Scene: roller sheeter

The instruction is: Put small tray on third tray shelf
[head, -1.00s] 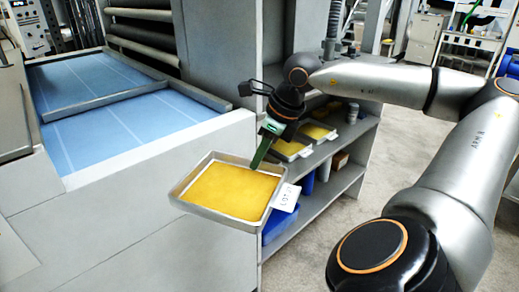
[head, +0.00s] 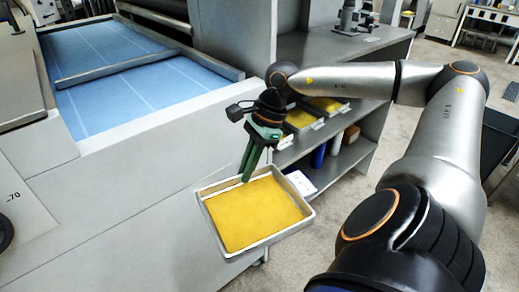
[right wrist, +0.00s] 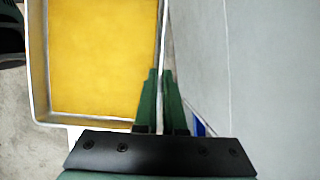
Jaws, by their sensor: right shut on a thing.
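In the right wrist view, the green fingers (right wrist: 162,75) close over the rim beside the yellow layer, and the tray (right wrist: 43,95) extends to the left. The shelf unit (head: 352,158) stands behind; similar yellow trays (head: 301,121) rest on its upper shelf. My left gripper is out of view.
A large grey machine with a blue belt (head: 135,98) fills the left side. Its pale side panel (head: 110,195) is close to the held tray. The lower shelf holds a blue item (head: 319,154) and a small brown box (head: 352,134). Open floor lies to the right.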

